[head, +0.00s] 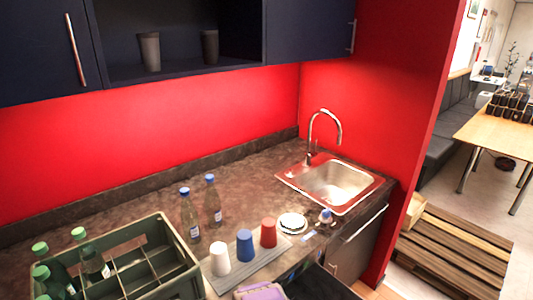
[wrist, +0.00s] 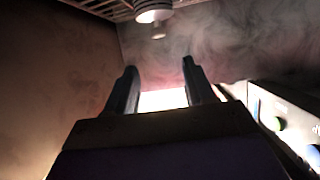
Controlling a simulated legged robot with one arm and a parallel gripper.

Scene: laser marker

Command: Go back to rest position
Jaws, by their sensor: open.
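My gripper (wrist: 160,82) shows in the wrist view with its two dark fingers apart and nothing seen between them. A bright patch (wrist: 163,99) lies beyond the fingers. The gripper does not show clearly in the head view, so its place relative to the counter cannot be told.
In the head view a counter (head: 150,215) holds a bottle crate (head: 187,268), two clear bottles (head: 213,205), white, blue and red cups (head: 268,232) and a sink (head: 335,184). Cabinets hang above. A wooden pallet (head: 460,250) lies on the floor at right.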

